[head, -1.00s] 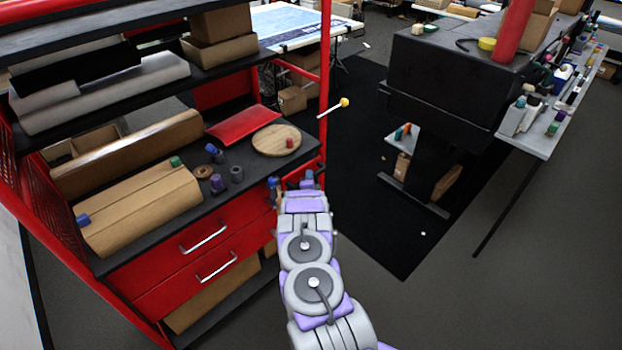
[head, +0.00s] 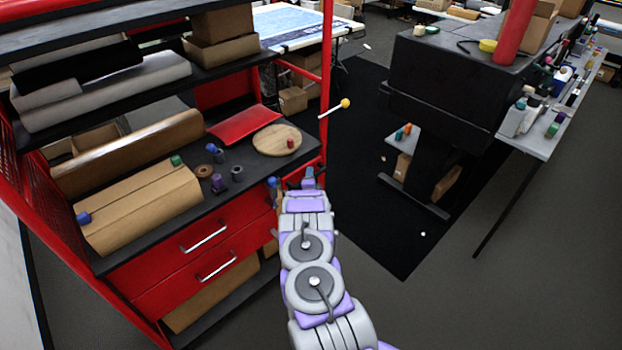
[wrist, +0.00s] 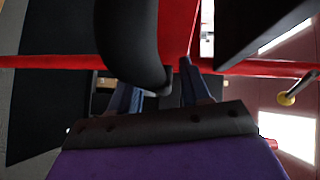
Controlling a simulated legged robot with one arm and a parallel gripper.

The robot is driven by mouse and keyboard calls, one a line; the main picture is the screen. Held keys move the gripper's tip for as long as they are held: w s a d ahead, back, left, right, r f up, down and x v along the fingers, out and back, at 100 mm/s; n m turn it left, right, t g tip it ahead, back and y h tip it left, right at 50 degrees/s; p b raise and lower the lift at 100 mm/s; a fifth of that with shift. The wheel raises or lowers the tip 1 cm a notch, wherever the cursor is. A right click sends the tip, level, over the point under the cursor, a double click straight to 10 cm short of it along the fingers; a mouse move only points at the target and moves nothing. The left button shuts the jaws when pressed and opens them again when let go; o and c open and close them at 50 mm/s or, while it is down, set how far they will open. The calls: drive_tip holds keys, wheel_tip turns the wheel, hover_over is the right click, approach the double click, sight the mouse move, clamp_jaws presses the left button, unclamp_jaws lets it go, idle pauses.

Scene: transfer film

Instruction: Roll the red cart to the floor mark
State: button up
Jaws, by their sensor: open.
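The red cart (head: 322,110) is a tall red frame with dark shelves and two red drawers, filling the left of the head view. My gripper (head: 291,178) is at the cart's near right corner, beside the worktop edge. In the wrist view my gripper (wrist: 160,80) has its two bluish fingers apart, with a dark rounded bar (wrist: 140,45) between or just beyond them. I cannot tell whether they touch it. Red cart rails show behind. I cannot make out a definite floor mark; a black mat (head: 385,240) lies on the floor right of the cart.
Boxes, rolls, a round wooden board (head: 268,141) and small coloured pieces sit on the cart. A black machine (head: 440,75) and a grey side table (head: 545,143) stand to the right. A yellow-tipped rod (head: 345,103) sticks out from the cart's post. Grey floor is clear at front right.

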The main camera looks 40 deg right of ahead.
drive_tip(key=p+v, duration=0.2)
drive_tip(key=v, duration=1.4)
drive_tip(key=shift+s+p, duration=0.35)
drive_tip(key=shift+s, duration=0.05)
drive_tip(key=shift+f, duration=0.15)
drive_tip(key=shift+c, duration=0.2)
